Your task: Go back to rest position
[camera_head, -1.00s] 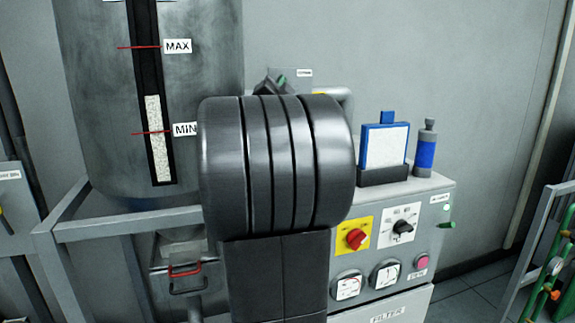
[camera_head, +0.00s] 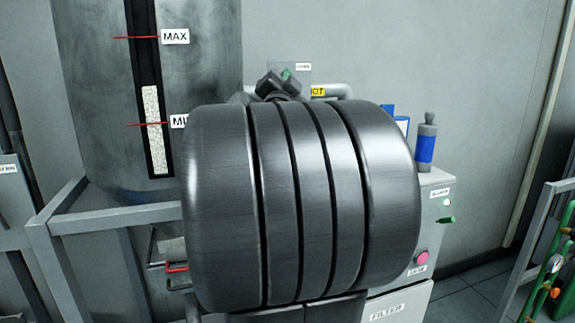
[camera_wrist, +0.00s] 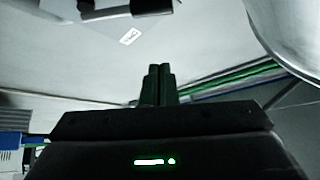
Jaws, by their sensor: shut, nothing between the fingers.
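My gripper (camera_wrist: 160,72) shows in the wrist view, its two dark fingers together and nothing between them. It points toward a pale surface and touches nothing that I can see.
A large grey tank (camera_head: 85,90) with MAX and MIN marks stands at the left on a metal frame (camera_head: 110,218). Behind my arm is a grey cabinet (camera_head: 432,215) with a pink button (camera_head: 422,257) and a blue-banded bottle (camera_head: 426,145). A green-piped rail (camera_head: 556,250) stands at the right.

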